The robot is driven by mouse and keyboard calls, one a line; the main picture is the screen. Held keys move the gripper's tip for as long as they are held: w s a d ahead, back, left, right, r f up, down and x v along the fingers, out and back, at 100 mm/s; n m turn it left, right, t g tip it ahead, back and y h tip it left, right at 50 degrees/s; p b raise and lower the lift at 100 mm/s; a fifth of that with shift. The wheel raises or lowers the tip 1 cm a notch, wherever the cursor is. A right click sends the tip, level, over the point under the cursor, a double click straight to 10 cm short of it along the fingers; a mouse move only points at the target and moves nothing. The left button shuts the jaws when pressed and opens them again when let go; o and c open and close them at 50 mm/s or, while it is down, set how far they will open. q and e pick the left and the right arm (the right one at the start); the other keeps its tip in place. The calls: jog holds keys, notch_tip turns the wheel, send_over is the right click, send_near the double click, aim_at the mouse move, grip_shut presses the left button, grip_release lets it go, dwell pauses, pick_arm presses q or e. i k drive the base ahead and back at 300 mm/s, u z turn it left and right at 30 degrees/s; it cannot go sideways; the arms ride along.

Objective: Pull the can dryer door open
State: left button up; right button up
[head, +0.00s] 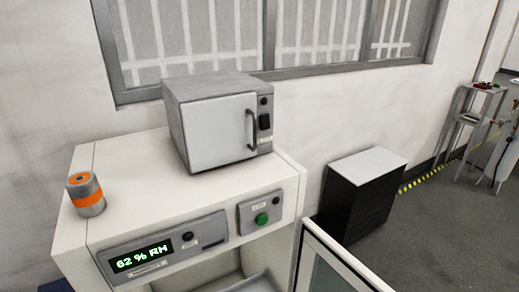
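The can dryer (215,120) is a small grey box that looks like an oven, standing on top of a white cabinet. Its pale front door (222,135) looks shut. A dark vertical handle (252,130) is on the door's right side. A dark switch and a round knob sit on the panel right of the handle. Neither of my grippers shows in the head view.
An orange and silver can (86,195) stands on the white cabinet (125,165) at the left. The cabinet front has a "62 % RH" display (142,256) and a green button (261,218). A black cabinet (355,200) with a white top stands on the floor at right.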

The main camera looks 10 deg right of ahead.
aim_at(218, 132)
jog(key=u, duration=0.75)
jog(key=i, duration=0.4)
jog(key=z, duration=1.45)
